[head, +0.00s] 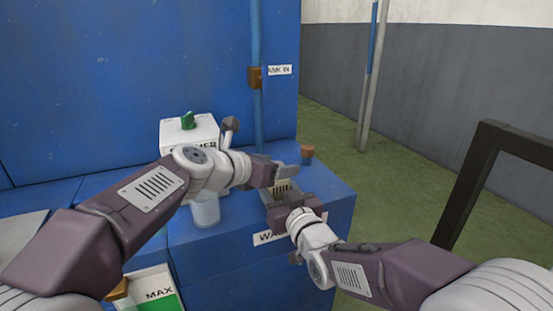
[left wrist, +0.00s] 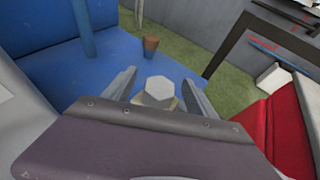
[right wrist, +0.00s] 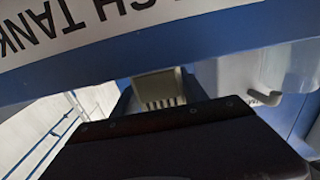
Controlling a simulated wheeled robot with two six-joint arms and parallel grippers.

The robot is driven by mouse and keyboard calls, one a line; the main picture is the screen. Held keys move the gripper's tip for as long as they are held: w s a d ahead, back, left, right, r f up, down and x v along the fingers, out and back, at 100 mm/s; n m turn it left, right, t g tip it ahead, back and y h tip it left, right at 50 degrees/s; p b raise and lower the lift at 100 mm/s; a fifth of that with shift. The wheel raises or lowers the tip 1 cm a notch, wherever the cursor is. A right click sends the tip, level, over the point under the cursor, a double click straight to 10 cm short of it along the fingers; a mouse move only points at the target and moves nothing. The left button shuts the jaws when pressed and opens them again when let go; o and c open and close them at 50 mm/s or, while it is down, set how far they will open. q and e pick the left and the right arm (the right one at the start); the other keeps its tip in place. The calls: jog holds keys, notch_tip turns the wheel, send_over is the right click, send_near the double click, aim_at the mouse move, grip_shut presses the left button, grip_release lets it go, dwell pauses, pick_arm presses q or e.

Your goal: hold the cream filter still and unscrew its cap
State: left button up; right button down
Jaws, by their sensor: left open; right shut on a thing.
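The cream filter (head: 283,186) is at the right end of the blue counter, partly hidden by both my grippers. The right wrist view shows its slotted side (right wrist: 160,88) between the fingers of my right gripper (head: 283,199), which is shut on it. In the left wrist view, the pale hexagonal cap (left wrist: 159,91) sits on top of the filter. My left gripper (head: 284,174) is open over the filter, with one finger on each side of the cap. I see a gap between the cap and at least the left finger.
A brown plug-like piece (head: 307,152) stands on the counter (head: 325,190) behind the filter. A white box (head: 190,132) with a green knob and a clear jar (head: 206,211) are to the left. A dark frame (head: 470,175) stands at right. Floor beyond the counter is clear.

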pick_arm(q)
jog(key=c, duration=1.2)
jog(key=o, duration=1.1)
jog(key=shift+o, duration=0.5)
jog(key=shift+r, duration=2)
